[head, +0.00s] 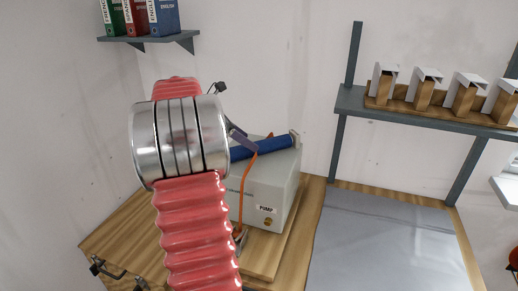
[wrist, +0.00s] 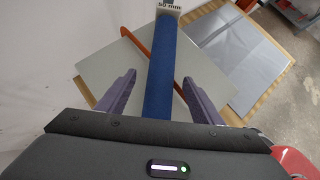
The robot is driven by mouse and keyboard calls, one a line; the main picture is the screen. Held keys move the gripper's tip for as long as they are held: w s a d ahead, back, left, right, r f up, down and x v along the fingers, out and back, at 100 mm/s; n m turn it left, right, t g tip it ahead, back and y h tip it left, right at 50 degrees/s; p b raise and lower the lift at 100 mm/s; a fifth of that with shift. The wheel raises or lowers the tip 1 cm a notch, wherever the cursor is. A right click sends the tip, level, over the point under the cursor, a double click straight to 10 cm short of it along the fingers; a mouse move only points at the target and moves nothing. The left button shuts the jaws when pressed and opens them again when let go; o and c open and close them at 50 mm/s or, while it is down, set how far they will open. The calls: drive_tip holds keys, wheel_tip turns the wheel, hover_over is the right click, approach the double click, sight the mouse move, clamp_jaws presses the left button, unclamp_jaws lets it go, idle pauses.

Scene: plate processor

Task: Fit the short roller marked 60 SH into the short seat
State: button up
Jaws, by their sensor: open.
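A blue roller (wrist: 160,70) lies along the top of a grey processor box (wrist: 110,68). Its far end meets a pale block (wrist: 168,10) with a label that seems to read 50 mm. No 60 SH mark is legible. In the wrist view my gripper (wrist: 159,77) is open, with one purple finger on each side of the roller; I cannot tell how high above it they are. The head view shows the roller (head: 270,146) and the box (head: 278,190) partly behind my arm, with one purple finger (head: 238,136) near the roller. The short seat cannot be made out.
An orange tube (head: 243,195) runs over the box, by a PUMP label (head: 266,209). The box stands on a wooden bench (head: 128,232). A grey mat (head: 385,245) to the right is clear. Shelves hold binders (head: 138,17) and white-and-wood holders (head: 425,90).

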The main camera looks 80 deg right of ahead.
drive_tip(key=shift+x, duration=2.6)
drive_tip(key=shift+a, duration=0.15)
clamp_jaws()
